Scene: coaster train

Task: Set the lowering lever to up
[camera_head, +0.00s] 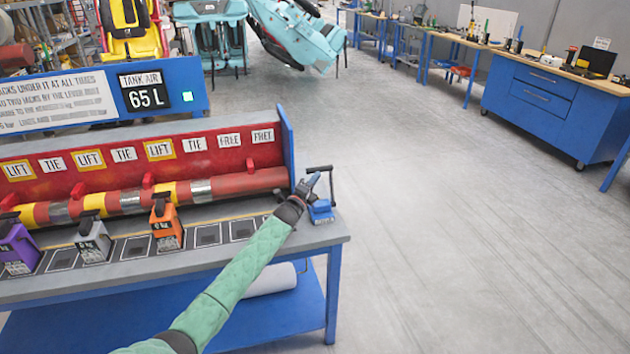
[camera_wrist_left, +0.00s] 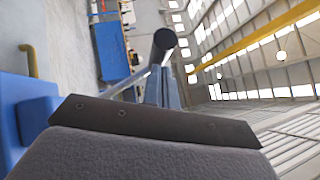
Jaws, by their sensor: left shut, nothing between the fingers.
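The lowering lever (camera_head: 319,169) has a black bar at its top on a thin post. It rises from a small blue base (camera_head: 321,212) at the right end of the grey workbench (camera_head: 215,258). The lettering on the base is too small to read. My left gripper (camera_head: 312,182) is shut and empty, just left of the post and by the black bar; I cannot tell whether it touches. The left wrist view shows a dark round bar end (camera_wrist_left: 164,39) close beyond my gripper, probably the lever's. My right gripper is not in view.
A red rack with a striped pipe (camera_head: 240,182) and signs fills the bench's back, ending at a blue end plate (camera_head: 287,141). Purple, grey and orange jacks (camera_head: 166,222) stand left. A tank display (camera_head: 146,91) reads 65 L. Floor (camera_head: 450,240) right of the bench is clear.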

